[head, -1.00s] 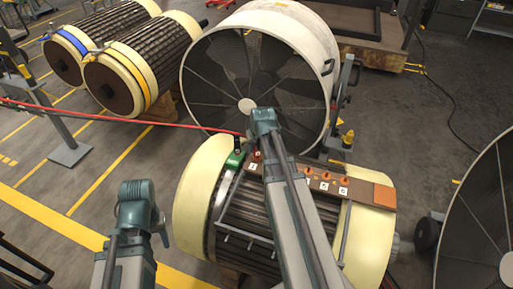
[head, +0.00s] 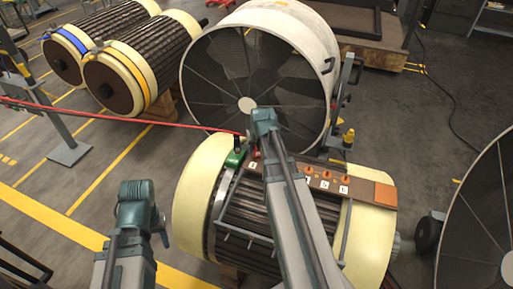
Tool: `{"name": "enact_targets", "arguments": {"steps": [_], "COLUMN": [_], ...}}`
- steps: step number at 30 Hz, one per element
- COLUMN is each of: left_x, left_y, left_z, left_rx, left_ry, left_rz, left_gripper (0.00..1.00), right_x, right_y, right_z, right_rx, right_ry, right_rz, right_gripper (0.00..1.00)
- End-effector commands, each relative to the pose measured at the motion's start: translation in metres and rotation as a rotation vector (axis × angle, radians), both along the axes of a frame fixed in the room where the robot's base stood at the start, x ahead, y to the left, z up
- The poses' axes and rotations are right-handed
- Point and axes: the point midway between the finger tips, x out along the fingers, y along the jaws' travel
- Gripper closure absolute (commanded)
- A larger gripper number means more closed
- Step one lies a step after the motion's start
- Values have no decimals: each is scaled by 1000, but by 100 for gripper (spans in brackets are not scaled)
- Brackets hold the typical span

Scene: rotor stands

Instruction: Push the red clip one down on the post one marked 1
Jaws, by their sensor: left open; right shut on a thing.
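A board with several orange posts (head: 326,175) and small white number labels lies along the top of the cream-ended rotor. A label at its left end (head: 252,165) is too small to read surely. A small red clip (head: 256,153) shows beside my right wrist, close above that end of the board. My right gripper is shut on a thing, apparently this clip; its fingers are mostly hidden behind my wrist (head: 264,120). Whether the clip touches the post is hidden. My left gripper (head: 162,232) is open and empty at the lower left, away from the rotor.
A green clamp (head: 235,158) with a black top sits at the board's left end. A red cable (head: 120,117) runs to it from the left. A large round fan (head: 300,40) stands just behind the rotor (head: 200,190).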

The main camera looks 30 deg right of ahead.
Motion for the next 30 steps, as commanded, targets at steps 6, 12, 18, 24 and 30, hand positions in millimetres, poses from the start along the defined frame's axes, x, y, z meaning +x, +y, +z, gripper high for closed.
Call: {"name": "enact_targets", "arguments": {"steps": [6,12,18,24,30], "left_x": [0,0,0,0,0], "left_y": [0,0,0,0,0], "left_z": [-1,-1,1,11,34], "left_rx": [0,0,0,0,0], "left_ry": [0,0,0,0,0], "left_rz": [0,0,0,0,0], "left_gripper": [50,50,50,50,50], "right_x": [0,0,0,-4,-13], "right_y": [0,0,0,1,4], "right_z": [-1,-1,1,11,34], "right_rx": [0,0,0,0,0], "right_ry": [0,0,0,0,0], "right_rz": [0,0,0,0,0], "right_gripper": [40,32,32,32,32]}}
